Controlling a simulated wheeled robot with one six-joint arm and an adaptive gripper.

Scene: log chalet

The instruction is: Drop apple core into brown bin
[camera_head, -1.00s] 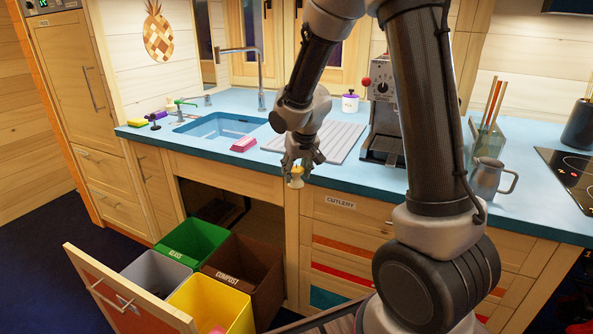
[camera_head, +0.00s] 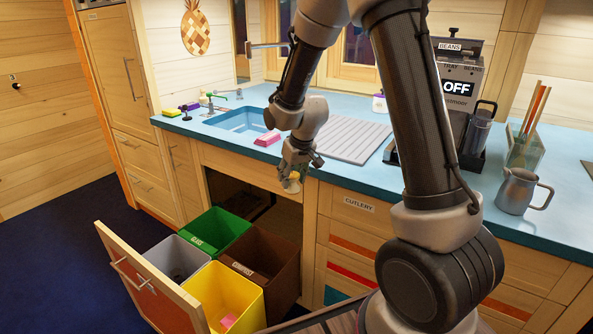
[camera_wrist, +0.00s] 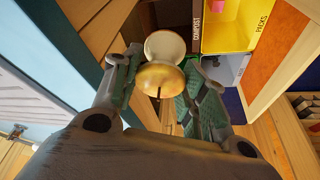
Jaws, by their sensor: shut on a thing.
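My gripper (camera_head: 291,182) is shut on the apple core (camera_head: 292,184), which hangs below the fingers in front of the counter edge. In the wrist view the apple core (camera_wrist: 164,62) shows a pale rounded end and a yellow-brown end between the fingertips. The brown bin (camera_head: 277,255), labelled as compost, stands open in the pulled-out drawer, below my gripper and slightly to the left. In the wrist view the compost label (camera_wrist: 196,29) shows at the top, beyond the apple core. The brown bin's inside is dark.
Green (camera_head: 214,228), grey (camera_head: 175,258) and yellow (camera_head: 225,295) bins stand beside the brown bin. The drawer front (camera_head: 150,280) sticks out into the room. The blue counter (camera_head: 370,172) edge and cutlery drawer (camera_head: 357,207) lie close to my gripper.

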